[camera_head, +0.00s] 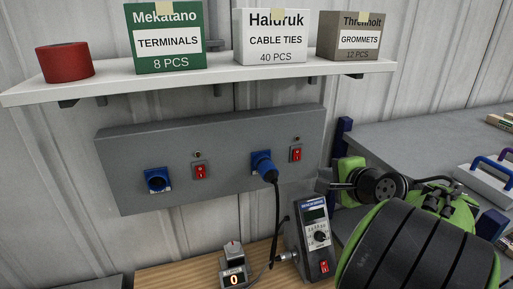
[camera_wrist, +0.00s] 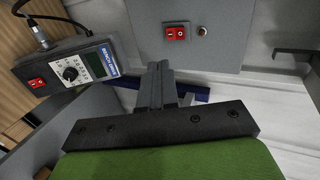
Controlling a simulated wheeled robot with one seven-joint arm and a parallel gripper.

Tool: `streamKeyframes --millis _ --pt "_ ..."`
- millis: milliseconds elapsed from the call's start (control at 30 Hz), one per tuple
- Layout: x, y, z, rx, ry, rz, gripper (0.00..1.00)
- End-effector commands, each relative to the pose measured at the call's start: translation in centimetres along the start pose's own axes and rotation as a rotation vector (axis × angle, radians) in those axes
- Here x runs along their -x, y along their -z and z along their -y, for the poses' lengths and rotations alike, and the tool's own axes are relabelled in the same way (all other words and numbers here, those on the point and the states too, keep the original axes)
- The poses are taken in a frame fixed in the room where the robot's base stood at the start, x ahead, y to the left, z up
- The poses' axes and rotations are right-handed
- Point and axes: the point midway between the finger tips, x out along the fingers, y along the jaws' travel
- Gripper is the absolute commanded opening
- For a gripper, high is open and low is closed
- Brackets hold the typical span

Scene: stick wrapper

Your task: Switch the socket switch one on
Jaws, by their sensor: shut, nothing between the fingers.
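A grey socket panel (camera_head: 225,140) hangs on the wall under the shelf. It carries a left red rocker switch (camera_head: 200,171) and a right red rocker switch (camera_head: 297,153). No label shows which is switch one. The left blue socket (camera_head: 157,180) has no plug; the right blue socket (camera_head: 258,158) holds a blue plug with a black cable. My gripper (camera_head: 322,182) is at the panel's lower right edge, apart from both switches. In the wrist view, the shut, empty fingers (camera_wrist: 163,82) point towards the panel, below the right switch (camera_wrist: 175,33).
A shelf (camera_head: 220,75) with boxes and a red roll overhangs the panel. A grey bench (camera_head: 430,135) lies right.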

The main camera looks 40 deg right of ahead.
Motion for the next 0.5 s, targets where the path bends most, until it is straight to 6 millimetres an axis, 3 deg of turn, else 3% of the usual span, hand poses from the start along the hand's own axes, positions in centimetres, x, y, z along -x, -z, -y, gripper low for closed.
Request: streamKeyframes --millis 333,500 --pt "0.1 0.5 0.0 -0.020 0.010 -0.007 0.00" --pt "-1.8 0.4 0.0 -0.019 0.008 -0.003 0.00"
